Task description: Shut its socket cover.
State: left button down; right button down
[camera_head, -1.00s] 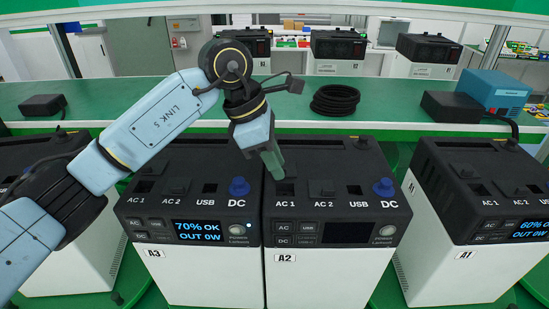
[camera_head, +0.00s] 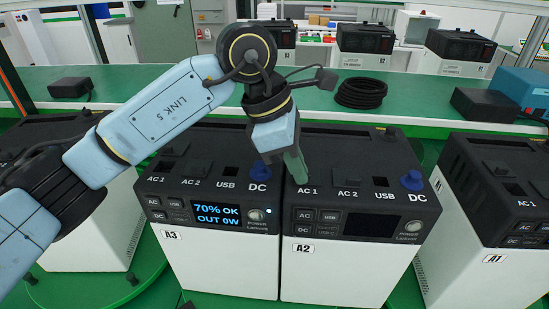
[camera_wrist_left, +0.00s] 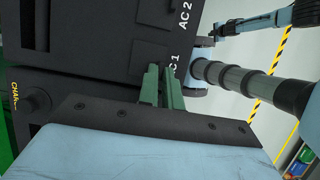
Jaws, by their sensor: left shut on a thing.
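The AC 1 socket of power station A2 (camera_head: 360,270) lies under my left gripper (camera_head: 299,168), on the station's black top. The fingers and the tilt of the view hide the socket and most of its cover in the head view. In the left wrist view my left gripper (camera_wrist_left: 160,88) has its green fingers close together beside the AC 1 label, at the edge of a flat dark square panel (camera_wrist_left: 150,55). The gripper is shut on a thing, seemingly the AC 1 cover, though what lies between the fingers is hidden. My right gripper does not show.
Station A3 (camera_head: 215,262) stands close on the left, its screen lit. Station A1 (camera_head: 490,260) stands on the right. Blue DC knobs (camera_head: 411,181) rise from the tops. A coiled black cable (camera_head: 361,93) and a dark box (camera_head: 484,104) lie on the green bench behind.

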pick_arm(q)
jog(key=shift+s, duration=0.1)
jog(key=c, duration=1.6)
grip_release()
jog(key=shift+s, duration=0.2)
jog(key=shift+o, duration=0.2)
jog(key=shift+w, duration=0.15)
jog(key=shift+r, duration=0.15)
jog(key=shift+a+r, duration=0.2)
jog(key=shift+r, duration=0.1)
jog(key=b+v, duration=0.1)
jog(key=v, duration=1.1)
jog(key=shift+r, duration=0.25)
jog(key=shift+a+f, duration=0.1)
